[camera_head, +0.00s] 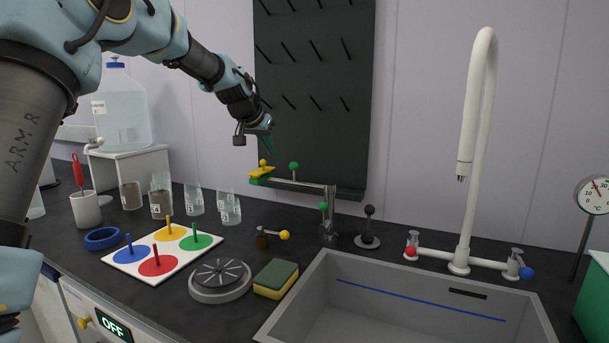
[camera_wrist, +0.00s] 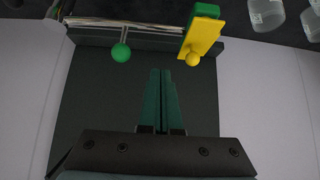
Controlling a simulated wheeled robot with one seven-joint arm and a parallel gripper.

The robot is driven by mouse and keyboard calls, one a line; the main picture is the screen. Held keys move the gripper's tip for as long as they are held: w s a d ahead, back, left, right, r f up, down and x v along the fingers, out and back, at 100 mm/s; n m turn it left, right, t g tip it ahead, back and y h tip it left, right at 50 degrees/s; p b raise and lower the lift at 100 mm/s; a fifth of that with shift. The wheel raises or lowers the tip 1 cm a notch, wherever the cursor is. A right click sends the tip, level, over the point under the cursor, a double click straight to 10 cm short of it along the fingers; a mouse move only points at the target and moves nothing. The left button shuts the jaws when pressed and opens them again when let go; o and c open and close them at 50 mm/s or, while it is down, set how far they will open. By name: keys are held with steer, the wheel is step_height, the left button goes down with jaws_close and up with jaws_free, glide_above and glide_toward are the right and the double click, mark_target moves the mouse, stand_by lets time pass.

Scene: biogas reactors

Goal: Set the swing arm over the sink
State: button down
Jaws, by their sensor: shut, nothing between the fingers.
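The swing arm (camera_head: 310,184) is a pale bar on a dark post (camera_head: 329,215) at the sink's back left corner. It points left, over the counter and not over the sink (camera_head: 283,311). Its free end carries a yellow plate with a yellow ball and a green part (camera_head: 262,175). A green ball (camera_head: 294,166) stands on the bar, and it shows in the wrist view (camera_wrist: 121,53). The yellow plate (camera_wrist: 203,34) also shows there, to the right of the fingers. My gripper (camera_head: 270,153) has green fingers, shut and empty, above the arm's free end; in the wrist view (camera_wrist: 160,72) they touch neither ball.
A white tap (camera_head: 467,170) rises behind the sink. A black knob on a stand (camera_head: 368,228), a sponge (camera_head: 276,278), a round grey disc (camera_head: 220,281) and a peg board (camera_head: 163,252) stand on the counter. Several glass beakers (camera_head: 194,200) stand at left. A dark pegboard (camera_head: 315,90) hangs behind.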

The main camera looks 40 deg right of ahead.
mark_target(294, 176)
steer(key=shift+s+d+r, duration=0.1)
steer(key=shift+s+d, duration=0.1)
steer(key=shift+d, duration=0.25)
steer(key=p+x, duration=0.3)
steer(key=x, duration=0.7)
steer(key=shift+s+a+f+p, duration=0.2)
steer(key=shift+s+a, duration=0.1)
steer(key=shift+a, duration=0.3)
steer(key=shift+s+a+f+p, duration=0.1)
steer(key=shift+s+a+p, duration=0.1)
steer(key=shift+s+a, duration=0.3)
steer(key=shift+s+a+f+p, duration=0.1)
steer(key=shift+s+a+p, duration=0.1)
steer(key=shift+a, duration=0.5)
steer(key=shift+w, duration=0.1)
